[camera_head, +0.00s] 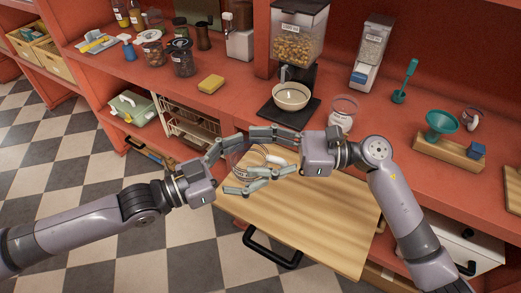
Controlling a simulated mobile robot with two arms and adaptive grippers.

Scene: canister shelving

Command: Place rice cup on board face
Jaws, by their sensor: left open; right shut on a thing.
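The rice cup (241,154) appears as a clear cup between my two grippers, partly hidden by their fingers. My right gripper (257,158) is shut on it from the right. My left gripper (236,166) is open, with its fingers around the cup's left side; whether they touch it I cannot tell. The pull-out wooden board (325,220) extends from under the counter, below and to the right of the grippers. The cup is over the board's upper left part; I cannot tell whether it touches the board face.
On the red counter stand a bowl (291,97) under a dispenser (299,32), a clear jar (342,112), a rice dispenser (372,52), a teal funnel (441,124) and a yellow sponge (211,84). A black handle (271,249) fronts the board. The board's middle is bare.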

